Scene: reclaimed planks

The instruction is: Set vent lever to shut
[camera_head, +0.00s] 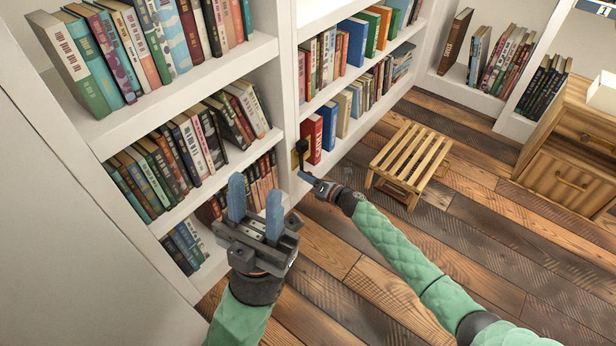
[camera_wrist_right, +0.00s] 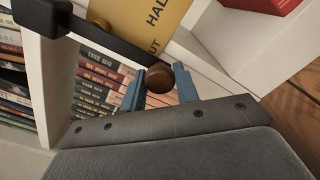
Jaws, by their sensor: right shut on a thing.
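The vent lever is a dark bar (camera_wrist_right: 105,42) with a round brown knob (camera_wrist_right: 159,79), seen in the right wrist view. Behind it is a yellow plate (camera_wrist_right: 150,18) with the partly visible letters "HAL" and "UT". My right gripper (camera_wrist_right: 160,88) has its blue fingers on either side of the knob and is shut on it. In the head view the plate (camera_head: 295,159) is small on the shelf upright, with my right gripper (camera_head: 304,177) just below it. The lever's exact setting cannot be told. My left gripper (camera_head: 256,208) is open and empty, its blue fingers apart, in front of the left bookcase.
White bookcases (camera_head: 190,75) filled with books stand at the left and back. A slatted wooden stool (camera_head: 412,158) stands right of the lever. A wooden cabinet (camera_head: 570,150) is at the far right. The plank floor (camera_head: 480,235) is clear in front.

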